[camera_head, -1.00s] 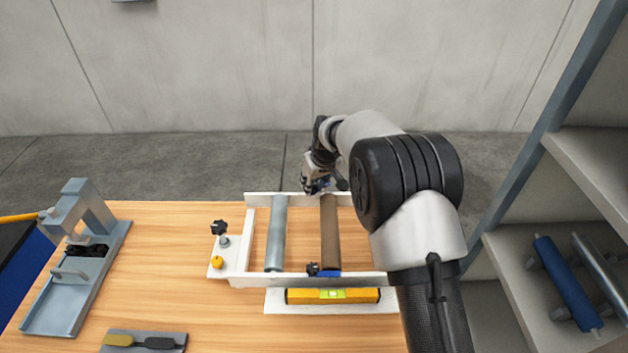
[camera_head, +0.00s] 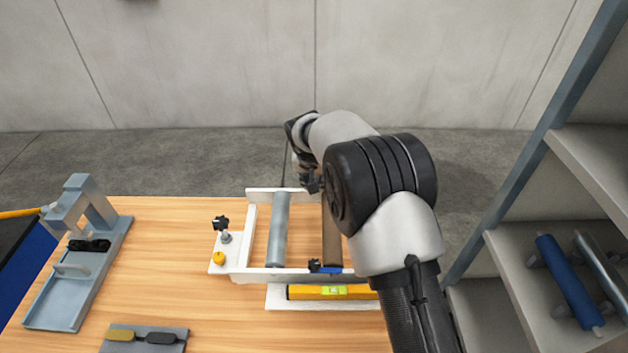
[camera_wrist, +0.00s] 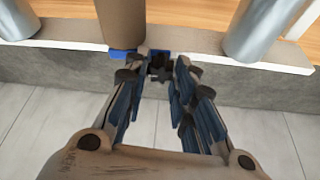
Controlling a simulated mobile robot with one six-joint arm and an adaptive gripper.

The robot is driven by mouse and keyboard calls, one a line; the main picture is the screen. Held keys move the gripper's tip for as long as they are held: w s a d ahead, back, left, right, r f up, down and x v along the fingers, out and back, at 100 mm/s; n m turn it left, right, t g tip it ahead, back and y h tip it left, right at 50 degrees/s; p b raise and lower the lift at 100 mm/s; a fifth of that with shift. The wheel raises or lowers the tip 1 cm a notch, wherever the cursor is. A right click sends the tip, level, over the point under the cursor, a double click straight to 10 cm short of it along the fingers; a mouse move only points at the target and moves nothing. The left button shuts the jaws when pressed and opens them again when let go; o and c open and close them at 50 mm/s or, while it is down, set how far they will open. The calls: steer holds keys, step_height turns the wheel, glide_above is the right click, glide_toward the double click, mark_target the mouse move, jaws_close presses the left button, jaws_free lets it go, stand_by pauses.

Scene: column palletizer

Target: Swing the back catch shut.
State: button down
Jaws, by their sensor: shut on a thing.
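The white frame (camera_head: 249,225) lies on the wooden table and carries a brown roller (camera_head: 331,235) and a steel roller (camera_head: 278,230). My gripper (camera_head: 309,182) is at the back rail, near the brown roller's back end. In the wrist view my gripper (camera_wrist: 159,72) is shut on the black knob (camera_wrist: 158,66) of the back catch. Blue parts of that catch (camera_wrist: 123,54) show by the brown roller's end and beside the knob; the fingers hide some of it. The front catch (camera_head: 325,269), blue with a black knob, lies along the front rail at the brown roller's front end.
A yellow spirit level (camera_head: 318,292) lies before the frame. A black star knob (camera_head: 220,223) and an orange knob (camera_head: 219,258) stand at its left. A grey fixture (camera_head: 70,265) is at far left. A shelf (camera_head: 530,270) with rollers stands right. Floor behind the table is clear.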

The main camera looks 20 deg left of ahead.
stand_by(0.4)
steer(key=c, duration=1.3)
jaws_free()
steer(key=shift+c, duration=0.2)
steer(key=v, duration=1.2)
